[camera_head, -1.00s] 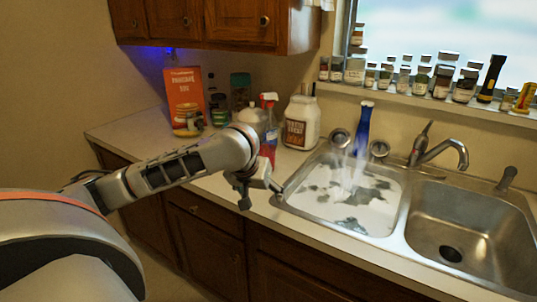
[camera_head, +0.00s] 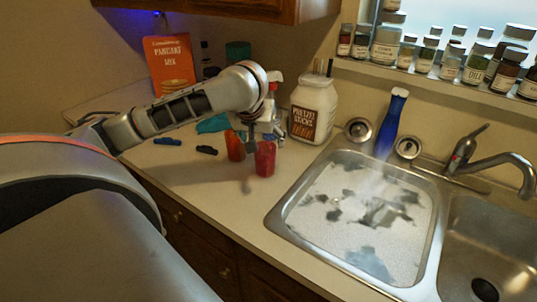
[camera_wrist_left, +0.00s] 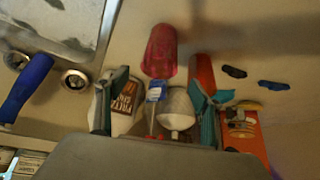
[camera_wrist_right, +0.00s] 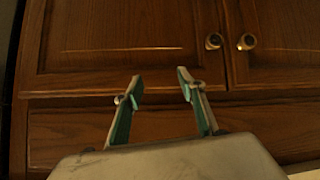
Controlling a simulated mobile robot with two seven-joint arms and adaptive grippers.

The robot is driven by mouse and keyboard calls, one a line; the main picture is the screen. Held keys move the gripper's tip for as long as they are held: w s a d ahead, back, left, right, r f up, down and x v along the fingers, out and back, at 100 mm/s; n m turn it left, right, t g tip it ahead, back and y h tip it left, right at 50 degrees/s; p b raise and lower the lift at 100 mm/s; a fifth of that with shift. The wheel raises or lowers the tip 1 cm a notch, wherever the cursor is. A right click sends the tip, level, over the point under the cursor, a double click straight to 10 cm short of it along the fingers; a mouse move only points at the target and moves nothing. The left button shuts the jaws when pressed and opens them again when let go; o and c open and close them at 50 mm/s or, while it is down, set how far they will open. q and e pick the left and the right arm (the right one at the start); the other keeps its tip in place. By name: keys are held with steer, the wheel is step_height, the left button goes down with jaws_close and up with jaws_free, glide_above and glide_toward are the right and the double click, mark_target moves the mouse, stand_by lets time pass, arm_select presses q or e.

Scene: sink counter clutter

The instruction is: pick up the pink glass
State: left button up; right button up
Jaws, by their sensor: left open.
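The pink glass (camera_head: 265,158) stands on the counter left of the sink, and it also shows in the left wrist view (camera_wrist_left: 160,50), just beyond the gap between the fingers. My left gripper (camera_head: 259,138) is open and empty, above and close behind the glass in the head view; its fingers (camera_wrist_left: 157,82) are spread in the left wrist view. I cannot tell whether it touches the glass. An orange-red glass (camera_head: 235,146) stands just left of the pink one. My right gripper (camera_wrist_right: 160,77) is open and empty in front of wooden cabinet doors.
A white pretzel jar (camera_head: 312,108), a spray bottle (camera_wrist_left: 154,100) and a white rounded container (camera_wrist_left: 176,108) crowd the back. The sink (camera_head: 283,203) is at the right, with a blue bottle (camera_head: 390,125) behind it. Two small dark items (camera_head: 206,150) (camera_head: 168,141) lie at the left.

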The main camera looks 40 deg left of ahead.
mark_target(265, 150)
arm_select(q)
steer(key=x, duration=0.6)
steer(key=shift+s+d+f, duration=0.2)
steer(key=shift+d+f, duration=0.05)
steer(key=shift+f, duration=0.15)
steer(key=shift+w+a+f, duration=0.2)
steer(key=shift+w+f, duration=0.15)
steer(key=shift+f, duration=0.1)
steer(key=c, duration=1.3)
